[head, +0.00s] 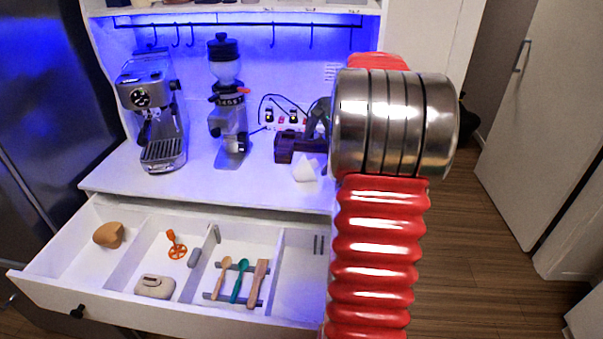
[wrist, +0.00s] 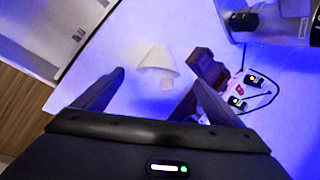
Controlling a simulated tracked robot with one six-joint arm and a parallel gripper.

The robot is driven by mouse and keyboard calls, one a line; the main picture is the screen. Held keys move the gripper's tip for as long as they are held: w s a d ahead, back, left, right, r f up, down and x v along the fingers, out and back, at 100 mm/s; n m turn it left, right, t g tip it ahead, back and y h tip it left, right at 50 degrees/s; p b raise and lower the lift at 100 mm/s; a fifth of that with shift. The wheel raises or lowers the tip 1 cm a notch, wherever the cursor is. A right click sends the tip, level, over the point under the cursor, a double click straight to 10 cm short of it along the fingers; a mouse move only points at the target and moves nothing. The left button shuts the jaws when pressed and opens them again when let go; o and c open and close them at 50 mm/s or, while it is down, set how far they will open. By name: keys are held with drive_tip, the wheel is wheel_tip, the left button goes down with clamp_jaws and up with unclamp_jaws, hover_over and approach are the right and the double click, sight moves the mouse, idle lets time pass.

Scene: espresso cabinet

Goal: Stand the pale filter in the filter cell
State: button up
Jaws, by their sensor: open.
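The pale filter (head: 306,170), a small white cone-like piece, lies on the white counter near its front edge, right of the grinder. In the wrist view the filter (wrist: 154,60) is ahead of my gripper (wrist: 157,84), roughly between the lines of its two spread fingers. The fingers are open and empty, apart from the filter. In the head view my arm hides most of the gripper. I cannot tell which is the filter cell.
A dark red-brown block (head: 287,147) stands close behind the filter, beside my right finger in the wrist view. The grinder (head: 229,120) and espresso machine (head: 155,115) stand left.

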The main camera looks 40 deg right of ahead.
drive_tip(key=shift+w+f, duration=0.25)
drive_tip(key=shift+f, duration=0.3)
hover_over(310, 181)
drive_tip(key=shift+w+d+f, duration=0.15)
drive_tip(key=shift+f, duration=0.65)
drive_tip(key=shift+w+d+f, duration=0.1)
drive_tip(key=shift+f, duration=0.65)
drive_tip(key=shift+w+d+f, duration=0.15)
drive_tip(key=shift+f, duration=0.65)
drive_tip(key=shift+c, duration=0.4)
drive_tip(key=c, duration=1.1)
drive_tip(key=shift+o, duration=0.2)
drive_tip(key=shift+r, duration=0.1)
wheel_tip(310, 181, up, 10)
drive_tip(key=shift+f, duration=0.1)
drive_tip(key=shift+c, duration=0.2)
